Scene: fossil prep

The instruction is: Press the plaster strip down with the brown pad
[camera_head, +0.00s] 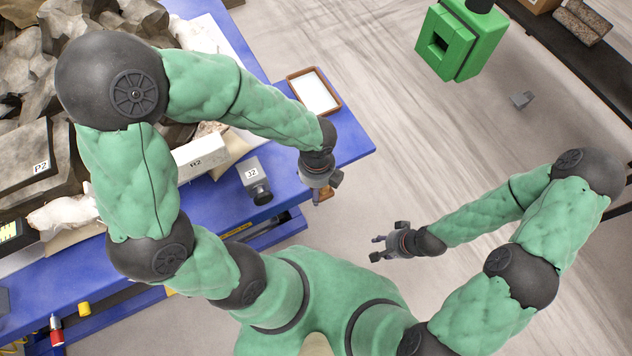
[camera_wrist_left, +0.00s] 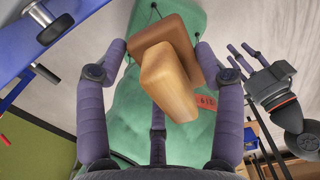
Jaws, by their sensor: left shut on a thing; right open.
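My left gripper (camera_head: 316,190) is at the right end of the blue table, just past its front edge. In the left wrist view its fingers (camera_wrist_left: 163,52) are shut on the brown pad (camera_wrist_left: 148,42), which has a pale wooden block-shaped handle (camera_wrist_left: 169,80). In the head view only a small brown part of the pad (camera_head: 327,193) shows beside the gripper. My right gripper (camera_head: 378,248) is open and empty over the floor, and it also shows in the left wrist view (camera_wrist_left: 245,62). I cannot make out the plaster strip; my left arm hides part of the table.
The blue table (camera_head: 345,143) holds a brown-rimmed white tray (camera_head: 314,92), a grey device marked J2 (camera_head: 254,178), a white block marked R2 (camera_head: 203,155) and grey rocks (camera_head: 20,65) at the left. A green block-shaped object (camera_head: 461,42) stands at upper right.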

